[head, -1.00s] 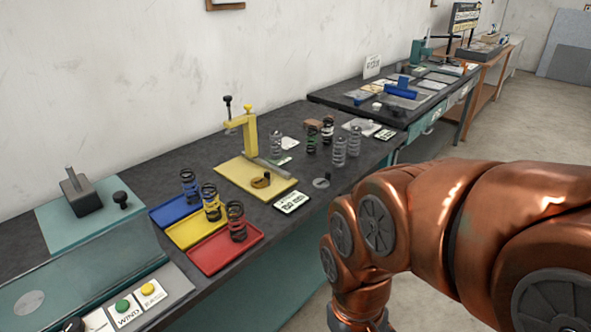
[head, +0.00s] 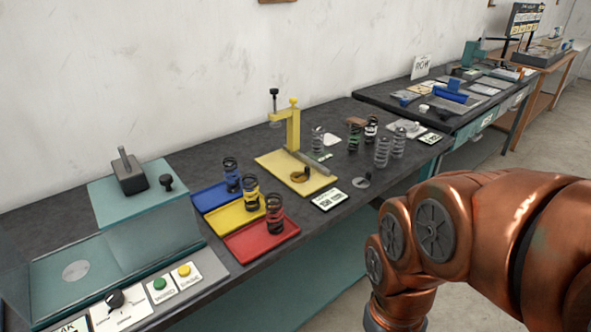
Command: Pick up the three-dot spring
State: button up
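Several coil springs stand upright on the dark bench. A dark spring with a blue band (head: 231,176) stands on the blue tray (head: 213,199). One with a yellow band (head: 251,195) stands on the yellow tray (head: 228,219), and one with a red band (head: 274,214) on the red tray (head: 262,241). Grey springs (head: 382,153) and darker springs (head: 354,137) stand further right. Dots on the springs are too small to make out, so I cannot tell which has three. My copper arm is at the lower right; my gripper is outside the picture.
A yellow press (head: 293,140) on a yellow plate stands behind the trays. A teal machine with buttons (head: 159,284) fills the left end. A white display (head: 329,200) lies near the front edge. A second bench (head: 360,92) stands beyond, with floor at the right.

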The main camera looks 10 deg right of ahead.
aim_at(320, 131)
jog(key=z, duration=0.15)
jog(key=i, duration=1.05)
jog(key=u, duration=0.7)
